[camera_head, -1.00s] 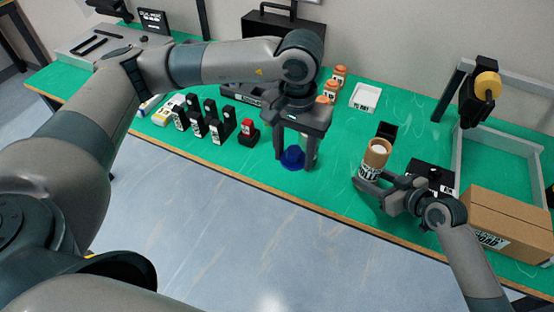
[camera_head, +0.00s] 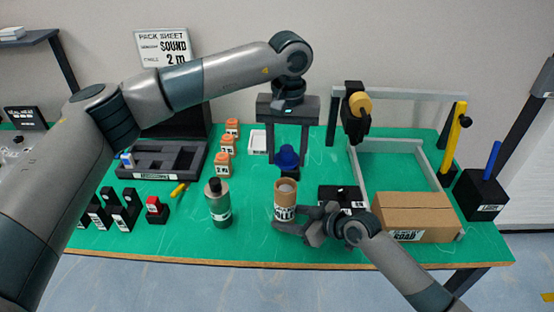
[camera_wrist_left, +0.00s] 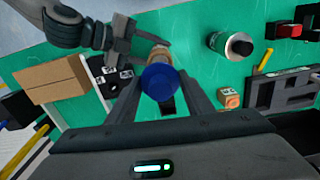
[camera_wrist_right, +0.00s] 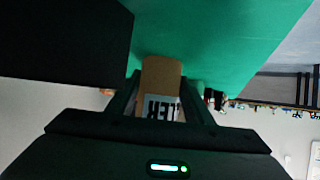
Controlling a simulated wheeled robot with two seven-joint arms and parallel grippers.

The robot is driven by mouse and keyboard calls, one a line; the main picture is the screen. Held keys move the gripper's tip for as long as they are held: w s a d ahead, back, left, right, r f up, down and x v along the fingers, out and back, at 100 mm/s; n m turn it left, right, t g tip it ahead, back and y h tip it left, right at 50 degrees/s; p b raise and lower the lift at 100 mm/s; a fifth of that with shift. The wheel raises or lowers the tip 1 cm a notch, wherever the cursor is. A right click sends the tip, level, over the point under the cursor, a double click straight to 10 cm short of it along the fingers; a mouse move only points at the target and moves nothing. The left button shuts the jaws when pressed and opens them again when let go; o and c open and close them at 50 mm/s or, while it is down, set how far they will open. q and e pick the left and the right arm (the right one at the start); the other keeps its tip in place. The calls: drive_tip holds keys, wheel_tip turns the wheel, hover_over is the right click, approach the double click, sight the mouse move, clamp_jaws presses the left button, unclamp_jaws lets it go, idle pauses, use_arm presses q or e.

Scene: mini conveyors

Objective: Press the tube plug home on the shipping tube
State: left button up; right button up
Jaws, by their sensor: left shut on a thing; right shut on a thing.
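The blue tube plug (camera_head: 288,158) is held in my left gripper (camera_head: 289,160), which points down above the shipping tube. It also shows as a round blue disc in the left wrist view (camera_wrist_left: 160,82), overlapping part of the tube. The brown shipping tube (camera_head: 285,203) stands upright with a pale open-looking top and a black and white label. My right gripper (camera_head: 300,222) is shut on its lower part from the right. The tube also shows between the fingers in the right wrist view (camera_wrist_right: 162,78). In the head view the plug appears just above and behind the tube's top, apart from it.
A dark green bottle (camera_head: 218,202) stands left of the tube. A cardboard box (camera_head: 415,215) and a black device (camera_head: 340,198) lie to the right. A grey frame (camera_head: 425,160) stands at back right.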

sight(287, 148)
use_arm(q)
drive_tip(key=shift+f, duration=0.1)
idle(0.3)
drive_tip(key=shift+f, duration=2.8)
drive_tip(key=shift+f, duration=0.85)
drive_tip(key=o, duration=1.1)
wheel_tip(287, 148, up, 12)
drive_tip(key=shift+f, duration=0.1)
idle(0.5)
